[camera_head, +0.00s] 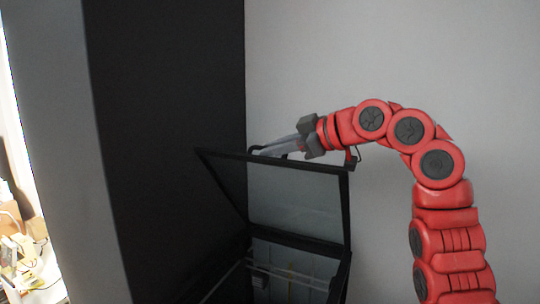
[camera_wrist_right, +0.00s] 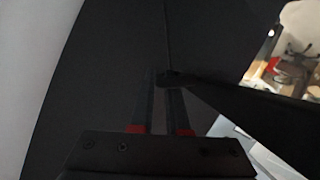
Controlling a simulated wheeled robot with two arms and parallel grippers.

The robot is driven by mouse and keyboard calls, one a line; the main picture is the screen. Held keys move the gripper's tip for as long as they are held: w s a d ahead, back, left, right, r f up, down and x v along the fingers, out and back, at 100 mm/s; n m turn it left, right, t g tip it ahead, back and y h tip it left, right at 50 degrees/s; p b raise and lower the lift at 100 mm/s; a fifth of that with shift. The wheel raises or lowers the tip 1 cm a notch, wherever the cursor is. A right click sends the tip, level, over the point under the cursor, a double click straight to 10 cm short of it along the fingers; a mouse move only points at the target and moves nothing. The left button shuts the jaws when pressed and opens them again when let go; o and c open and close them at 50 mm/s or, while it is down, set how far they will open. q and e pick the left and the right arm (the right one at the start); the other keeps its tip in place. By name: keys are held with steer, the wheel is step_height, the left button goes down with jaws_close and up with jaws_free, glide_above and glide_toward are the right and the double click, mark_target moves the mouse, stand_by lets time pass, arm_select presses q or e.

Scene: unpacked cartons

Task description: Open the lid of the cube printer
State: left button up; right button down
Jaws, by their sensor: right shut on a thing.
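The cube printer (camera_head: 345,262) is a black-framed box low in the middle of the head view. Its lid (camera_head: 300,200), a dark frame with a clear pane, stands raised and tilted above the body. My right gripper (camera_head: 262,151) is at the lid's top edge, near its upper left part, and is shut on it. In the right wrist view the two fingers (camera_wrist_right: 160,100) close on the dark lid edge (camera_wrist_right: 250,110); the exact contact is dim. My left gripper is in neither view.
A dark panel (camera_head: 170,110) stands to the left of the printer, with a light wall (camera_head: 420,60) behind. Cardboard boxes and clutter (camera_head: 25,250) show through a bright gap at the far left. Space above the lid is free.

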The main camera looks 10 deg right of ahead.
steer(key=c, duration=1.2)
jaws_free()
steer(key=shift+d, duration=0.15)
steer(key=shift+s, duration=0.1)
steer(key=shift+s+d, duration=0.15)
steer(key=b+v, duration=0.2)
steer(key=v, duration=0.3)
steer(key=p+v, duration=0.2)
steer(key=v, duration=1)
